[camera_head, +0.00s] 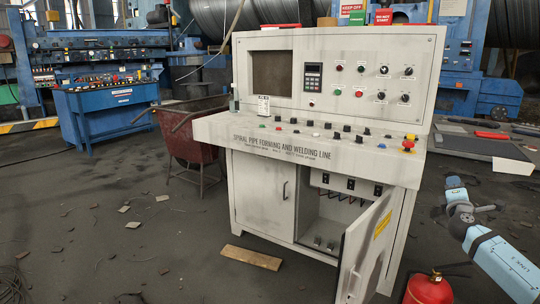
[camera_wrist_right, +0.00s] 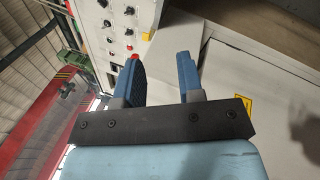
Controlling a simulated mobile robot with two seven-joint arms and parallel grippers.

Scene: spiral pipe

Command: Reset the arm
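My right arm (camera_head: 503,262) comes in at the lower right of the head view, bent, with pale blue links and dark joints. It is to the right of the control console and apart from it. In the wrist view my right gripper (camera_wrist_right: 160,75) has two blue fingers on a black bar. The fingers stand well apart with nothing between them. The console's buttons and knobs show beyond the fingers. My left arm and left gripper are in neither view.
The grey console (camera_head: 211,125) stands in the middle. Its lower right door (camera_head: 362,262) hangs open towards my arm. A red fire extinguisher (camera_head: 428,290) stands low beside the arm. A wooden plank (camera_head: 251,257) lies on the floor. A red bin (camera_head: 190,160) and blue desk (camera_head: 110,108) are left.

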